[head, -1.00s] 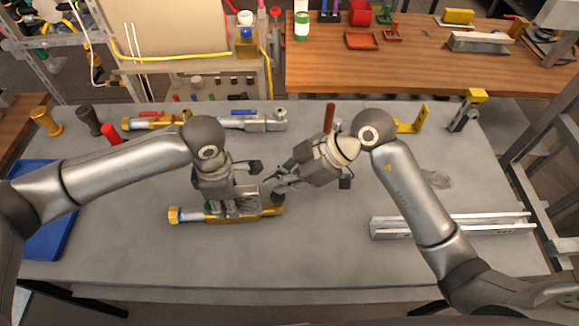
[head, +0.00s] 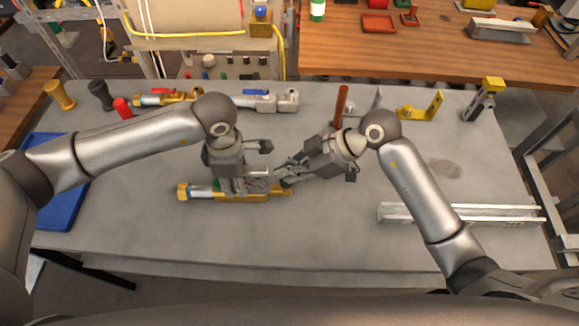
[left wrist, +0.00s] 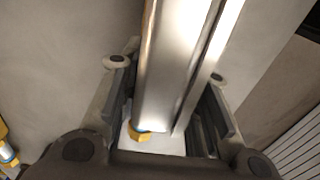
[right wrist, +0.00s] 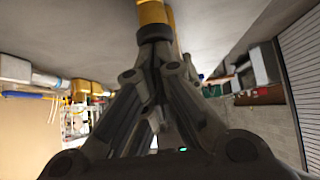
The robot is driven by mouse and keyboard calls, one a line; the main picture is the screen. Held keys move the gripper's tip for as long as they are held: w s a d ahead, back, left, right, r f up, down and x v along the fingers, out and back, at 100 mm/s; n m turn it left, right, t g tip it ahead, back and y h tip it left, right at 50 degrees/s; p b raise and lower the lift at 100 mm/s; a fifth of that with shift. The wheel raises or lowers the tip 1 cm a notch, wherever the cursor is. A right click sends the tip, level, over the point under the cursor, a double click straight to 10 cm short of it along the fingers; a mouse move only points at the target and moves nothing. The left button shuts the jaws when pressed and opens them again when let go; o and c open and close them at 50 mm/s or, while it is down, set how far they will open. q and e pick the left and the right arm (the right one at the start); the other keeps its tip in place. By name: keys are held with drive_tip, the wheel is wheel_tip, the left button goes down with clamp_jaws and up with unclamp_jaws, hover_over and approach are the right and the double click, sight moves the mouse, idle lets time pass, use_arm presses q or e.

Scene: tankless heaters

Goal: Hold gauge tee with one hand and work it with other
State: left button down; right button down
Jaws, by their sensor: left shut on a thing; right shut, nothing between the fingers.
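The gauge tee, a brass and silver fitting, lies lengthwise near the middle of the grey bench. Its brass left end (head: 184,191) and brass right part (head: 283,192) show in the head view; my left gripper hides its middle. My left gripper (head: 232,190) is shut on the silver body, which also runs between its fingers in the left wrist view (left wrist: 175,65). My right gripper (head: 284,181) is shut and empty at the tee's right end. In the right wrist view, brass (right wrist: 152,12) lies just beyond its closed tips; whether they touch is unclear.
Similar fittings (head: 170,98) (head: 265,102) lie along the back of the bench. A silver channel (head: 460,215) lies at right and a blue tray (head: 62,205) at left. A yellow bracket (head: 421,106) stands at back right. The front of the bench is clear.

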drive_tip(key=shift+d+f, duration=0.1)
wheel_tip(320, 180, up, 4)
drive_tip(key=shift+f, duration=0.1)
drive_tip(key=v, duration=1)
drive_tip(key=shift+r, duration=0.25)
drive_tip(key=shift+w, duration=0.1)
idle(1.6)
wheel_tip(320, 180, up, 2)
drive_tip(key=shift+r, duration=0.15)
drive_tip(key=shift+a, duration=0.25)
